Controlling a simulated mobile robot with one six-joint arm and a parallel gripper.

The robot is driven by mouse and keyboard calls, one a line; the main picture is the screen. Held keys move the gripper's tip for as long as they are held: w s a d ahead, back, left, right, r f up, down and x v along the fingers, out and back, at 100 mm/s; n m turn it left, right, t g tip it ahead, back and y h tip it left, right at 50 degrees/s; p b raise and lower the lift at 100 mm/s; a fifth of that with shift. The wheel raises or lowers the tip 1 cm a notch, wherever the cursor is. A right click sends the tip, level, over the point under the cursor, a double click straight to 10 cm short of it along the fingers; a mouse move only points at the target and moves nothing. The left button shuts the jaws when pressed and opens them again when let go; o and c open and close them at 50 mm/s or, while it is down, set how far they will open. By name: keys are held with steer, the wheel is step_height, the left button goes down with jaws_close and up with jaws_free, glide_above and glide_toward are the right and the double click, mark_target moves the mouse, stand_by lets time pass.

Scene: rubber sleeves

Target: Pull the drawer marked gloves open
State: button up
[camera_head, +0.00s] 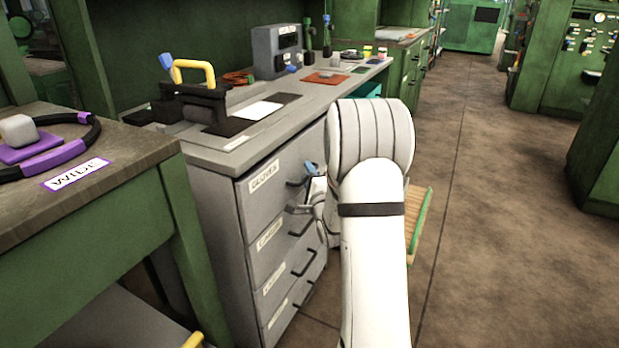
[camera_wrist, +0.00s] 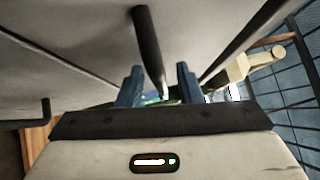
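The drawer marked gloves (camera_head: 257,204) is the top drawer of the grey cabinet in the head view. Its front looks flush with the drawers below, so it looks closed. Its white label (camera_head: 264,177) is at the upper left of the front. My gripper (camera_head: 302,188) is at the right part of this front, by its handle. In the wrist view, my gripper's two blue fingers (camera_wrist: 160,72) stand apart. A dark handle bar (camera_wrist: 148,45) runs between them, with a gap showing on each side. My wrist and arm hide the right end of the drawer.
Several lower drawers (camera_head: 272,240) with dark handles sit beneath. The worktop (camera_head: 318,100) above holds a yellow-handled device (camera_head: 192,92) and a grey box (camera_head: 277,50). A green-legged table (camera_head: 110,215) stands close at the left. Open floor (camera_head: 500,200) lies to the right.

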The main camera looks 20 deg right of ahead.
jaws_close()
stand_by(0.3)
stand_by(0.3)
